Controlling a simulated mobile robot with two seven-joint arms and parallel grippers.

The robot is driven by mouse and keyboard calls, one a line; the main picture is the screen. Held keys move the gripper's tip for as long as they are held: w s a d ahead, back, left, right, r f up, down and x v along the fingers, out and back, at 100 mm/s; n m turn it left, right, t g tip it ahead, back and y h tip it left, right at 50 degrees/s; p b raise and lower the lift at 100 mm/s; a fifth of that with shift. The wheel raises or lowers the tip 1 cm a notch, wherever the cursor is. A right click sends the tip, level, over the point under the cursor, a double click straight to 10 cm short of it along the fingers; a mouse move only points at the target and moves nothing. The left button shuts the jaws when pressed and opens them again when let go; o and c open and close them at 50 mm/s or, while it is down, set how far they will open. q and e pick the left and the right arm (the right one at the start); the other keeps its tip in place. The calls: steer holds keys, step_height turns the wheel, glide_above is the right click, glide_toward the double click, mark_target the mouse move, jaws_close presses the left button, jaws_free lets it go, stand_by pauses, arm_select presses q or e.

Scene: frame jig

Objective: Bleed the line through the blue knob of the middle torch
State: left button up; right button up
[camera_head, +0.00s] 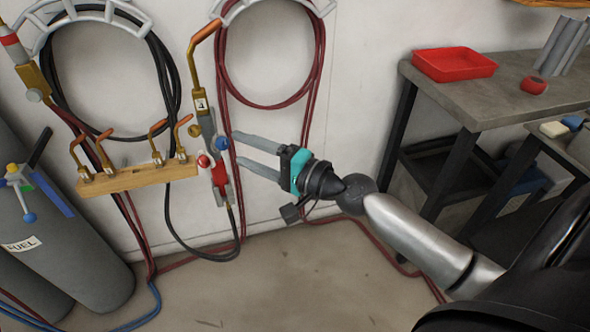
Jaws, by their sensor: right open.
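A brass torch (207,110) with a copper tip and a small label hangs upright on the wall at the picture's middle left. It has a blue knob (221,143) on its right side and a red knob (203,161) on its left. Another torch (34,77) is partly in view at the left edge. I cannot tell for certain which is the middle one. My right gripper (238,147) reaches in from the right, open, its two long grey fingers pointing at the blue knob. The fingertips are just right of the knob; contact is not clear. My left gripper is out of view.
A wooden rack (137,178) with several copper tips is left of the torch. Coiled black and red hoses (228,60) hang on the wall. Grey cylinders (75,255) stand at the left. A workbench (500,92) with a red tray (453,64) is at the right.

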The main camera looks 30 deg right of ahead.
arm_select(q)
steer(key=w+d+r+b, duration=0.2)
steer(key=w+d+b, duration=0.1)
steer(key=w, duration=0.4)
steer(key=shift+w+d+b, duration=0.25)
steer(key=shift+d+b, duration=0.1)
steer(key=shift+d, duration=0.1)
arm_select(e)
steer(key=v, duration=1.2)
